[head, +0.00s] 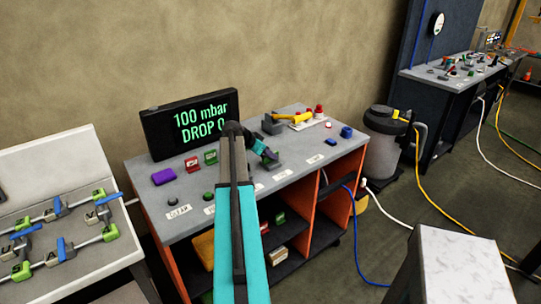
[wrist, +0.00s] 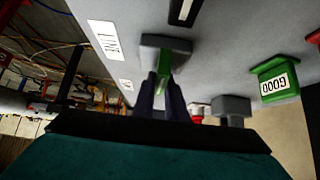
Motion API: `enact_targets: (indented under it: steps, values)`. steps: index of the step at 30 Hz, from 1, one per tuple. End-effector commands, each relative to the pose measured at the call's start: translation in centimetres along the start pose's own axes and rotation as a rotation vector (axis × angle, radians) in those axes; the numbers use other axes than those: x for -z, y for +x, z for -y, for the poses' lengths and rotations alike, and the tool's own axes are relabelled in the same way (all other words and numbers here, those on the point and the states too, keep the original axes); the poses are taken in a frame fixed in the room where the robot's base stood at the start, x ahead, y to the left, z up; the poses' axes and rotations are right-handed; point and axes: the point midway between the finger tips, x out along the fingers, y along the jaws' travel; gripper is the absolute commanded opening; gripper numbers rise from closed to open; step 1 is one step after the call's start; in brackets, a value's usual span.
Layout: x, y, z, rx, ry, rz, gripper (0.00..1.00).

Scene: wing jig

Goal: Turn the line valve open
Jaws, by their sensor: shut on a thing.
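The line valve's green handle (wrist: 166,62) stands on a grey base (wrist: 160,41) on the bench top, near a white label reading LINE (wrist: 104,38). My gripper (wrist: 164,84) is shut on this green handle, with one dark finger on either side of it. In the head view my gripper (head: 264,153) reaches over the bench, and a bit of the green handle (head: 270,163) shows below the fingers. The fingers partly hide the valve, so its exact angle is hard to tell.
A dark display (head: 190,123) reads "100 mbar DROP 0" at the back of the grey bench (head: 235,178). A yellow-handled tool (head: 296,117), red buttons and a blue knob (head: 346,132) are to the right. A green GOOD sign (wrist: 274,78) stands near the valve.

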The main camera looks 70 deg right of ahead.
Motion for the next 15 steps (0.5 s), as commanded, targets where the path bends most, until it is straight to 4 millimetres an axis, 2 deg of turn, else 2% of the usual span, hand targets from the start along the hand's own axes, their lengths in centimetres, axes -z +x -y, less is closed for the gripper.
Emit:
enact_targets:
  steps: [15]
  values:
    - [-0.31,0.07,-0.26,0.082,-0.083,0.001,0.00]
